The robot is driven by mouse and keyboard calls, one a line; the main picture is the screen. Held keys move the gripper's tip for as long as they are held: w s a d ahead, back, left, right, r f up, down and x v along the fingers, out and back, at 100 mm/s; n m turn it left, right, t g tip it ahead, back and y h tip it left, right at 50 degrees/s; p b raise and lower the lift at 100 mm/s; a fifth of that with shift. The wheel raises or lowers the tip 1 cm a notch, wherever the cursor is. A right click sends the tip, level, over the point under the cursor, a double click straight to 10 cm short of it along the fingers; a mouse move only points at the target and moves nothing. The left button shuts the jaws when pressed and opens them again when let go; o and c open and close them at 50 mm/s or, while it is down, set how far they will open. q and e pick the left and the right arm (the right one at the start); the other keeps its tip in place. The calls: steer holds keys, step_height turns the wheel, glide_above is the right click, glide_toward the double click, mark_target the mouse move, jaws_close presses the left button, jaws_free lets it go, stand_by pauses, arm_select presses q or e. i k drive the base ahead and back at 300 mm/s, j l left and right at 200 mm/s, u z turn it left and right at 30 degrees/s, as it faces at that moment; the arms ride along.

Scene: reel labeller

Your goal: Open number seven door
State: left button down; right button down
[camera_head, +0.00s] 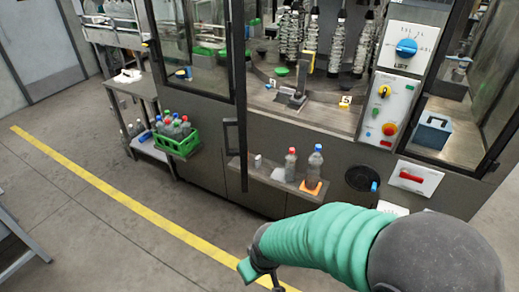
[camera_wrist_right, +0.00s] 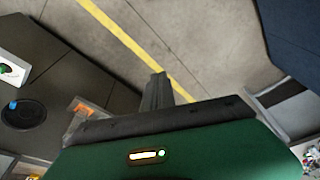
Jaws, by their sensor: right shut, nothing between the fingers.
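A machine with dark-framed glass doors stands ahead in the head view. My left gripper is not in view.
A ledge (camera_head: 265,176) on the machine front holds bottles (camera_head: 315,160). A green crate (camera_head: 177,146) of bottles is at the left. A control panel (camera_head: 388,105) with knobs is at the right. The floor left of the yellow line (camera_head: 120,197) is mostly clear.

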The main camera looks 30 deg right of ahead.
mark_target(238, 5)
steer(key=i+l, duration=0.15)
steer(key=l, duration=0.2)
steer(key=i+l+z, duration=0.1)
steer(key=l, duration=0.3)
steer(key=i+l+z, duration=0.1)
steer(key=l, duration=0.25)
steer(key=i+l, duration=0.2)
steer(key=l, duration=0.15)
